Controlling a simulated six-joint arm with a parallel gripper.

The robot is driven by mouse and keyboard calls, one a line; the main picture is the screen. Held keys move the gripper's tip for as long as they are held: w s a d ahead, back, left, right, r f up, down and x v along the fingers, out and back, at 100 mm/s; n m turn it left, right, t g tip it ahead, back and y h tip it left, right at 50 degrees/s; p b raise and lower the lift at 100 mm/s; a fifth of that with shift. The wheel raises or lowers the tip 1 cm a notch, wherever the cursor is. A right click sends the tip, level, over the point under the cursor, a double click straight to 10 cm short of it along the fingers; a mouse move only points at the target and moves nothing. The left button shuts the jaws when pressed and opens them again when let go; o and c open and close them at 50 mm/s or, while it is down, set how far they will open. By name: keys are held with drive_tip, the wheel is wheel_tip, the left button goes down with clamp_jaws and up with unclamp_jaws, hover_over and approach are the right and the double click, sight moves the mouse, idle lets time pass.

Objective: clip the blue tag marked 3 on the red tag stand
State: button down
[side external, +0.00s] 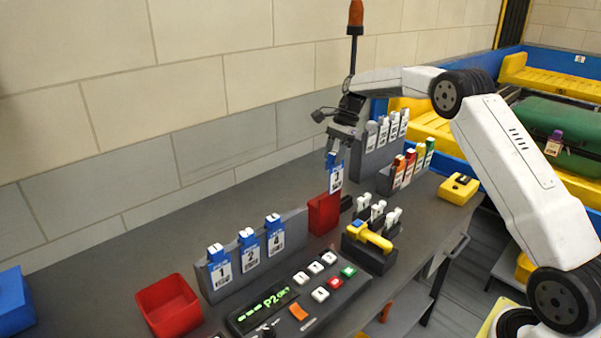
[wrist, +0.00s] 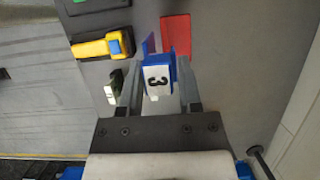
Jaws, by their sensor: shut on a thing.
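My gripper (wrist: 158,90) is shut on the blue tag marked 3 (wrist: 157,80). The tag also shows in the side external view (side external: 336,176), hanging upright from the jaws. The red tag stand (side external: 324,213) is a small red block on the table, and it shows as a red strip in the wrist view (wrist: 177,35). In the side external view the held tag is just above the stand. I cannot tell whether its lower edge touches the stand.
A grey rack (side external: 212,287) with blue tags marked 1, 2 and 4 stands at front left, near an open red bin (side external: 168,306). A yellow scanner (side external: 369,237) and a button panel (side external: 298,300) are close by. Other tag racks (side external: 381,152) stand behind.

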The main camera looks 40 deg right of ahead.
sight(328, 196)
drive_tip(key=shift+w+f, duration=0.1)
drive_tip(key=shift+f, duration=0.05)
drive_tip(key=shift+f, duration=0.3)
drive_tip(key=shift+f, duration=4.35)
drive_tip(key=shift+f, duration=0.1)
drive_tip(key=shift+c, duration=1)
unclamp_jaws()
